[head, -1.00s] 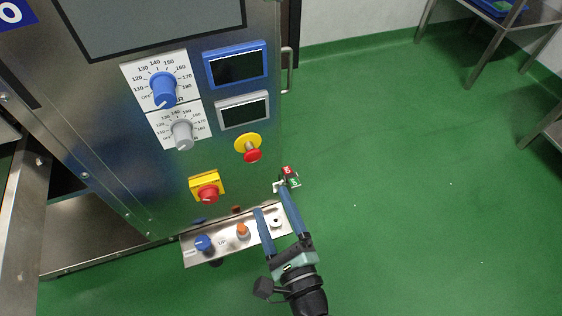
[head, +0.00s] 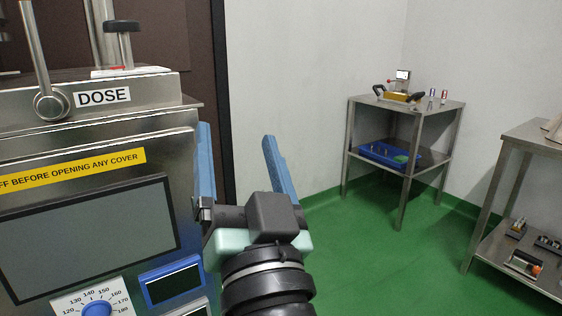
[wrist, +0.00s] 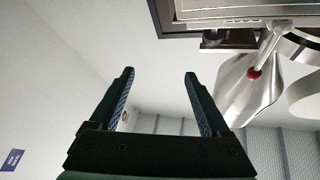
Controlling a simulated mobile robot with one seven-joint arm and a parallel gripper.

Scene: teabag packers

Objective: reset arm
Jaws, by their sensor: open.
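My gripper (head: 238,150) is raised in front of the machine's right edge in the head view. Its two blue fingers point up and stand well apart, with nothing between them. In the wrist view my gripper (wrist: 158,85) is also open and empty, facing the pale wall and ceiling. My arm comes up from the bottom of the head view. The steel machine (head: 80,125) fills the left side, with a DOSE label, a dark screen (head: 90,235) and a blue dial (head: 97,307) low down.
A steel table (head: 425,108) with small items on top and a blue tray (head: 380,154) below stands at the back. A steel shelf (head: 540,135) is at the right. Green floor (head: 400,250) between is clear. In the wrist view a shiny steel funnel-like part (wrist: 245,95) is at the right.

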